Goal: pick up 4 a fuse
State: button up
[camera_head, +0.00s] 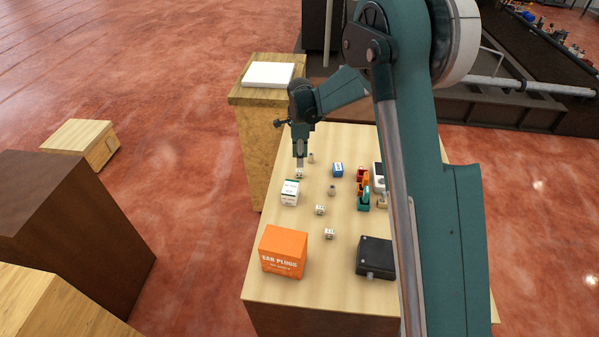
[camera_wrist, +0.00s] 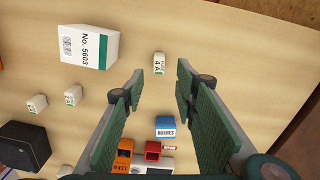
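The 4 A fuse (camera_wrist: 158,63) is a small white block marked "4 A", lying on the light wood table. In the wrist view it shows just beyond my open fingertips (camera_wrist: 161,83), near the middle of the gap and not gripped. In the head view my gripper (camera_head: 300,157) points down above the far left part of the table, and the small fuse block (camera_head: 299,174) shows just below its tips. Two similar small white blocks (camera_head: 320,210) (camera_head: 330,234) stand nearer the front; their markings are too small to read.
A white-and-green box (camera_head: 289,193) stands close to the fuse. An orange ear plugs box (camera_head: 283,252) and a black box (camera_head: 375,257) are at the front. A blue box (camera_head: 338,169), red and orange items (camera_head: 362,178) and a teal item (camera_head: 364,201) stand to the right.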

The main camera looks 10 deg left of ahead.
aim_at(299, 170)
jog(key=shift+a+f, duration=0.15)
jog(key=shift+f, duration=0.1)
jog(key=shift+f, duration=1.2)
jog(key=shift+f+p, duration=0.15)
jog(key=shift+p, duration=0.15)
jog(key=shift+s+f+p, duration=0.1)
jog(key=shift+f+p, duration=0.55)
jog(key=shift+f, duration=1.8)
jog(key=c, duration=0.9)
